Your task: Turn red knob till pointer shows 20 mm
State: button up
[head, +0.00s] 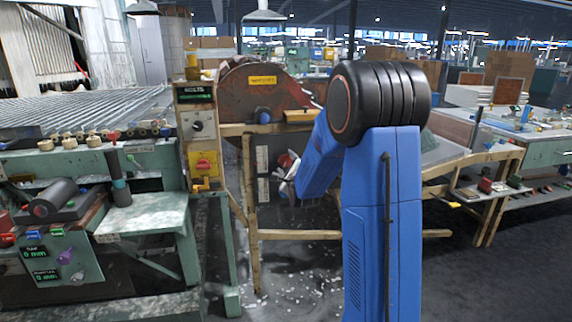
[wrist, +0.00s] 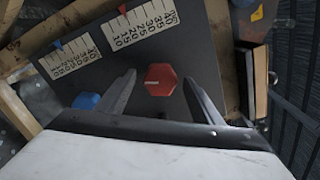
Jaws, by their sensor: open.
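The red knob (wrist: 160,79) is six-sided, with a pale line on its face, on a dark panel (wrist: 190,40) in the wrist view. My gripper (wrist: 160,86) is open, with one finger on each side of the knob and visible gaps between. Above are two white scales. The right scale (wrist: 140,24) has a red pointer (wrist: 122,8) towards its low-number left end; its exact reading is too small to tell.
A blue knob (wrist: 87,101) sits just left of my left finger. The left scale (wrist: 71,55) has a blue pointer (wrist: 57,44). A wooden post (wrist: 256,75) stands right of the panel.

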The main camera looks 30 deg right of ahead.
jog(key=v, duration=1.6)
jog(key=shift+s, duration=0.25)
jog(key=shift+a, duration=0.15)
jog(key=s+a+f+n+g+y, duration=0.1)
jog(key=s+a+n+g+y, duration=0.35)
jog(key=s+a+n, duration=0.75)
jog(key=s+a+f+n+g, duration=0.1)
jog(key=s+a+n+g, duration=0.1)
jog(key=s+n+g, duration=0.2)
jog(key=s+a+f+n+g, duration=0.1)
jog(key=s+a+n+g, duration=0.2)
jog(key=s+n, duration=0.8)
jog(key=s+g, duration=0.1)
jog(key=s, duration=0.7)
jog(key=shift+s+f, duration=0.25)
jog(key=shift+f, duration=0.1)
jog(key=shift+y, duration=0.25)
